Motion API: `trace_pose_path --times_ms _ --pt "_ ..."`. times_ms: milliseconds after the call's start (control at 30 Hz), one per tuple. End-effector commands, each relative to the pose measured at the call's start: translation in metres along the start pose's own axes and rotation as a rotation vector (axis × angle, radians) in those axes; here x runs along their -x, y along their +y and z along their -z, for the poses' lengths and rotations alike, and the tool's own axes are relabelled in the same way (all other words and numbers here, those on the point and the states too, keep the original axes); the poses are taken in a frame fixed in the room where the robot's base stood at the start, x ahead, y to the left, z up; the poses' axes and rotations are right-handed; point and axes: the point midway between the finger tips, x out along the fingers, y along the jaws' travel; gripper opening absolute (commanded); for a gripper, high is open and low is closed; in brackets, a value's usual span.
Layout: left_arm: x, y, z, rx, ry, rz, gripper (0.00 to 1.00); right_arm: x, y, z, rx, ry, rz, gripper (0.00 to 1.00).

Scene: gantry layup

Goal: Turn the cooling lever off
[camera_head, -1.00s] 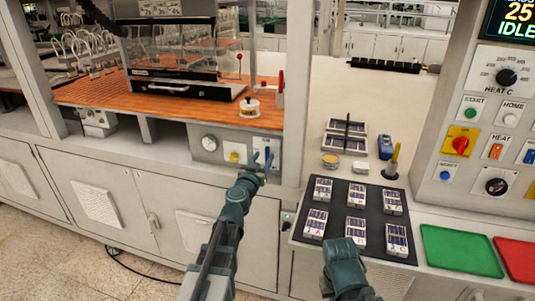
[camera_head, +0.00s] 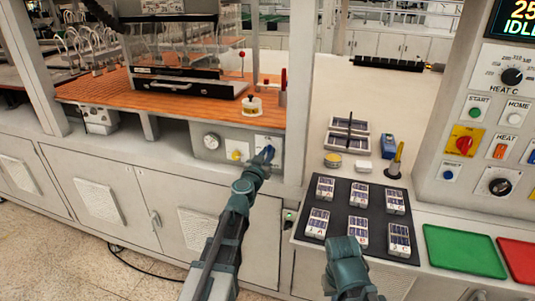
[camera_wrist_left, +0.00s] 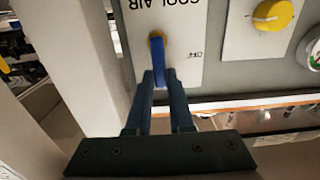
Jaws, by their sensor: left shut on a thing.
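The cooling lever (camera_wrist_left: 157,58) is a blue handle on a brass-coloured pivot, on a white plate (camera_wrist_left: 185,20) marked COOL AIR. In the left wrist view an OFF mark is printed to the right of the lever, and the lever runs from the pivot towards my fingers. My left gripper (camera_wrist_left: 160,80) is shut on the lever's free end. In the head view my left gripper (camera_head: 264,156) is at the front panel under the orange bench, largely covering the lever. My right gripper (camera_head: 348,268) hangs before the black mat; its fingertips cannot be made out.
A yellow knob (camera_wrist_left: 272,14) and a gauge (camera_head: 211,141) sit beside the lever on the panel. A pale post (camera_head: 297,110) stands close to its right. The black mat (camera_head: 338,218) holds several small packs. Green (camera_head: 462,250) and red trays lie at the right.

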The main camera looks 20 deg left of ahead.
Motion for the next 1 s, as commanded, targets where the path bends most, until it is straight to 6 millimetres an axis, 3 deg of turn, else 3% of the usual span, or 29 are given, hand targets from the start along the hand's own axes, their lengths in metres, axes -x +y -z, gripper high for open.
trace_pose_path --times_ms 367,1000 --pt "0.000 -0.005 -0.001 0.109 0.001 0.001 0.00 -0.001 0.000 0.000 0.000 0.000 0.000 0.00" --pt "0.000 -0.026 -0.011 0.695 0.001 0.000 0.00 -0.011 -0.001 0.001 0.000 0.000 0.000 0.00"
